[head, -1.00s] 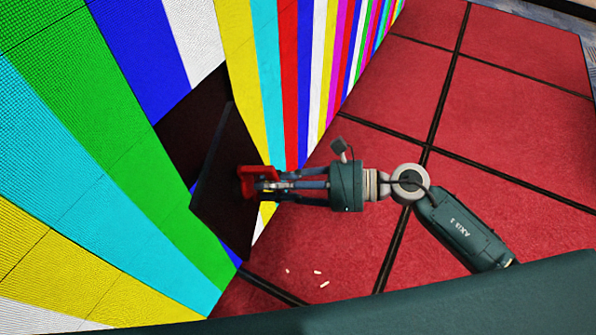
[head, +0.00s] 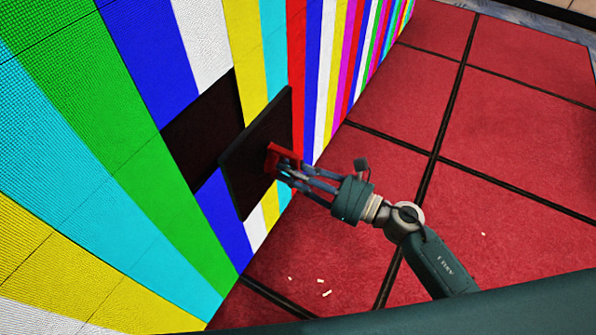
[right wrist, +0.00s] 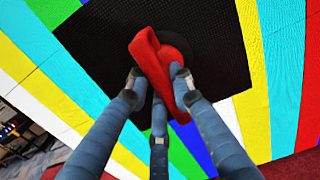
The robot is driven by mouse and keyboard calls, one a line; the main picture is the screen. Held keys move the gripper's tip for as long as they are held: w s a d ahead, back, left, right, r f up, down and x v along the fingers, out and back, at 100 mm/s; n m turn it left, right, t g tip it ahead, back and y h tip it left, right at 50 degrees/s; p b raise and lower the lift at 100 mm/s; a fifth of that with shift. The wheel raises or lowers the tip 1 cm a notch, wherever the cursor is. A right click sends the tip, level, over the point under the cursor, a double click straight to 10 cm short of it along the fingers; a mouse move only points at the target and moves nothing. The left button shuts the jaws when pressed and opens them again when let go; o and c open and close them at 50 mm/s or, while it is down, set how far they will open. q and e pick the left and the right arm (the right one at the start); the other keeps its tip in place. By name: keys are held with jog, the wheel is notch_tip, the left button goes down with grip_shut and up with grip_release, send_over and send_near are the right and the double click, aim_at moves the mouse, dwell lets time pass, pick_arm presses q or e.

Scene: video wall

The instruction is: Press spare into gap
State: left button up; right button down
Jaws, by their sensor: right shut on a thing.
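The spare is a flat black panel (head: 243,172) with a red handle (head: 283,158) on its face. My right gripper (head: 287,174) is shut on the red handle and holds the panel tilted in front of the video wall. The gap is a dark opening (head: 196,132) among the coloured stripes, left of the panel. The panel hides the gap's right end and looks apart from the wall. In the right wrist view the fingers (right wrist: 157,86) are around the red handle (right wrist: 150,60), with the black panel (right wrist: 215,35) behind it. My left gripper is not in view.
The video wall (head: 90,120) with bright colour bars runs along the left. The red tiled floor (head: 510,130) to the right is mostly clear. Several small pale bits (head: 324,293) lie on the floor near the wall's foot.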

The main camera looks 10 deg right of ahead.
aim_at(272, 162)
jog(key=shift+r+p+x, duration=0.1)
jog(key=shift+p+x, duration=0.15)
jog(key=shift+x, duration=0.95)
jog(key=shift+r+p+x, duration=0.15)
jog(key=shift+p+x, duration=0.05)
jog(key=shift+x, duration=1)
jog(key=shift+w+a, duration=0.1)
jog(key=shift+a, duration=0.05)
jog(key=b+x, duration=0.1)
jog(key=x, duration=0.5)
jog(key=shift+b, duration=0.3)
jog(key=shift+w+a, duration=0.1)
jog(key=shift+a, duration=0.1)
jog(key=shift+b+x, duration=0.45)
jog(key=shift+x, duration=0.75)
dwell(1.2)
jog(key=shift+w+a+b, duration=0.1)
jog(key=shift+a+b, duration=0.1)
jog(key=shift+b, duration=0.2)
dwell(1.6)
